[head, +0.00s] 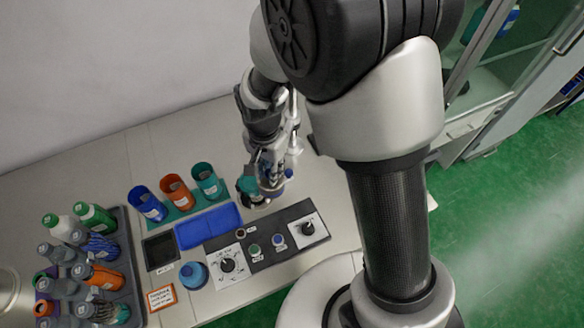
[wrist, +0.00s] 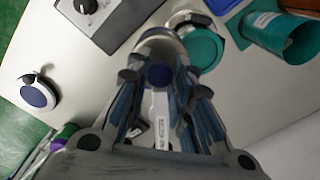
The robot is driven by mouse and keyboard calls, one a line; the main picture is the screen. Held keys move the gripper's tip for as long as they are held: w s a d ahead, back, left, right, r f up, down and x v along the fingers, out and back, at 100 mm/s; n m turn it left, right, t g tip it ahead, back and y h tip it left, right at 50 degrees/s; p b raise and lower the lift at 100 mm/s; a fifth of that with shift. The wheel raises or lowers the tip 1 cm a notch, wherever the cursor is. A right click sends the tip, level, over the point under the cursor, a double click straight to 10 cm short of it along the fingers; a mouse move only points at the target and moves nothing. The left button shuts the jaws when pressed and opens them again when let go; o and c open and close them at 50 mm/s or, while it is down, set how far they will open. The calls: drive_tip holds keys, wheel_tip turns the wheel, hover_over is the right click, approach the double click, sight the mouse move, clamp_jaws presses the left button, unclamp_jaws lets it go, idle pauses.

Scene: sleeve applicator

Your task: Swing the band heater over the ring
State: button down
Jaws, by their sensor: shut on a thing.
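My gripper (head: 270,182) hangs over the bench behind the control panel, pointing down. In the wrist view, my gripper (wrist: 159,77) is shut on a pale labelled handle (wrist: 160,122) with a dark blue round knob between the fingers. A metallic curved band (wrist: 162,40), apparently the band heater, shows just beyond the fingertips. A teal disc (wrist: 203,48) lies beside it, with a pale ring-shaped part (wrist: 190,20) at its edge. In the head view the teal part (head: 247,184) is partly covered by my gripper. I cannot tell whether the band is over the ring.
A dark control panel (head: 267,246) with dials stands in front of my gripper. Blue, orange and teal cups (head: 207,181) stand to its left, near a blue tray (head: 208,226). A grey tray (head: 128,262) of bottles is at far left. A round blue-topped part (wrist: 36,93) sits apart.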

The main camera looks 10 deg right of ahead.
drive_tip(key=w+a+m+p, duration=0.1)
drive_tip(key=w+a+m, duration=0.2)
drive_tip(key=a, duration=0.2)
drive_tip(key=shift+w+a+m, duration=0.25)
drive_tip(key=shift+a+m, duration=0.05)
drive_tip(key=c, duration=1.4)
unclamp_jaws()
drive_tip(key=shift+a, duration=0.1)
drive_tip(key=shift+r, duration=0.1)
wheel_tip(320, 180, up, 12)
